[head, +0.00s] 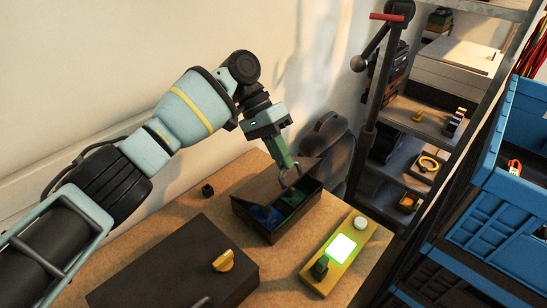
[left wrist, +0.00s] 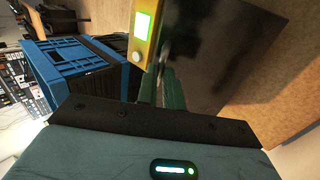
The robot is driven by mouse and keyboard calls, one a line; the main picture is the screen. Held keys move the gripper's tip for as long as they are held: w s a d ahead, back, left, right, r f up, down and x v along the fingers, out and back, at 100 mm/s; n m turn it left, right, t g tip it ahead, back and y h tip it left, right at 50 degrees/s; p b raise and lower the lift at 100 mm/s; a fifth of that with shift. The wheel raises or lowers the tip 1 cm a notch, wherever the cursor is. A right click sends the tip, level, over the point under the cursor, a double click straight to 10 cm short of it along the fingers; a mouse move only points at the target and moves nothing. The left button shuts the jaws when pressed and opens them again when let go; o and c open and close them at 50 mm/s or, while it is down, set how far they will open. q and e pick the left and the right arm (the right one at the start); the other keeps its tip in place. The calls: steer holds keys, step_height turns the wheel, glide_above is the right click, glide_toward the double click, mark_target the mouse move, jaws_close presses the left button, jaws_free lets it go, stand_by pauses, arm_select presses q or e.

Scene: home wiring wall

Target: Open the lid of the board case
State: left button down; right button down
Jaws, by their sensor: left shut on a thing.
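The board case (head: 270,228) is a small dark open-topped box near the table's far edge in the head view. Blue and green boards (head: 267,214) show inside it. Its lid (head: 262,184) appears raised and tilted at the back, with a light metal handle (head: 291,179). My left gripper (head: 287,166) reaches down from above with its green fingers shut on the handle. In the left wrist view the fingers (left wrist: 170,92) meet a dark panel (left wrist: 225,50), which looks like the lid; the exact grip is hidden there. My right gripper is not in view.
A yellow device (head: 333,255) with a lit green screen stands right of the case. A small black cube (head: 207,190) sits at the left. Shelves and blue crates (head: 500,215) stand at the right.

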arm_select(q)
steer(key=shift+w+a+r, duration=0.15)
steer(key=shift+w+a, duration=0.1)
steer(key=shift+a, duration=0.05)
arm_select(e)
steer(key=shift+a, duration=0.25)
arm_select(q)
steer(key=shift+a, duration=0.1)
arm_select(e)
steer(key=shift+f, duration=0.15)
arm_select(q)
steer(key=c, duration=1.5)
jaws_free()
steer(key=shift+w, duration=0.15)
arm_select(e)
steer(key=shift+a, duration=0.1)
arm_select(q)
steer(key=shift+r, duration=0.1)
